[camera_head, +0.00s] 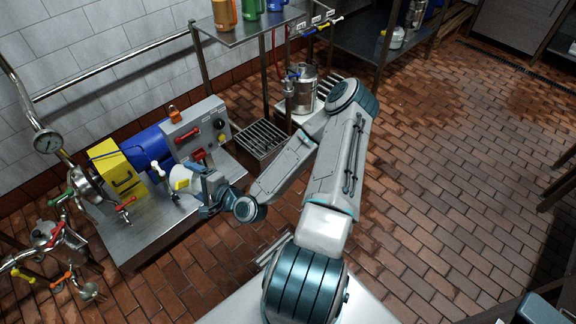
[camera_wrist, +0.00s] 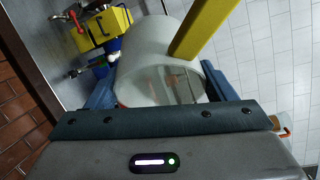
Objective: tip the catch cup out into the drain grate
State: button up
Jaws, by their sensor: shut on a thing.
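The catch cup (camera_head: 181,179) is white with a yellow handle. My gripper (camera_head: 199,183) is shut on it, above the steel bench. In the wrist view the cup (camera_wrist: 143,42) sits between my blue fingers (camera_wrist: 160,85). Its open mouth faces the camera, and the yellow handle (camera_wrist: 205,25) sticks up to the right. Whether liquid is inside I cannot tell. The slatted drain grate (camera_head: 261,138) lies to the upper right of the cup in the head view, apart from it.
A grey control box (camera_head: 195,128) with a red handle, a blue motor (camera_head: 152,148) and a yellow box (camera_head: 117,169) stand on the bench behind the cup. Valve pipes (camera_head: 85,185) are at left. A metal canister (camera_head: 304,90) stands beyond the grate. The right floor is clear.

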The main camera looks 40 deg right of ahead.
jog(key=s+d+f+n+g+h+b, duration=0.1)
jog(key=d+f+n+g+h+b, duration=0.1)
jog(key=d+f+n+g+b, duration=0.6)
jog(key=d+f+g, duration=0.1)
jog(key=d+f, duration=0.1)
jog(key=d, duration=0.1)
jog(key=shift+s+f+n+g+h, duration=0.3)
jog(key=shift+f, duration=0.05)
jog(key=s+d+h+b, duration=0.1)
jog(key=d, duration=0.2)
jog(key=s+d+g+h+b, duration=0.1)
jog(key=d, duration=0.2)
jog(key=d+r+h+b, duration=0.1)
jog(key=d, duration=0.2)
jog(key=shift+s+d+h, duration=0.15)
jog(key=shift+s+h, duration=0.15)
jog(key=shift+s, duration=0.1)
jog(key=shift+c, duration=0.2)
jog(key=s+d+r+m+g+h+b, duration=0.1)
jog(key=s+d+r+h+b, duration=0.1)
jog(key=d, duration=0.4)
jog(key=shift+s+d+r+g, duration=0.3)
jog(key=shift+s+r, duration=0.35)
jog(key=shift+r, duration=0.25)
jog(key=shift+o, duration=0.2)
jog(key=shift+s+d+r+h+b, duration=0.25)
jog(key=shift+s+r+h+b, duration=0.05)
jog(key=shift+r+b, duration=0.1)
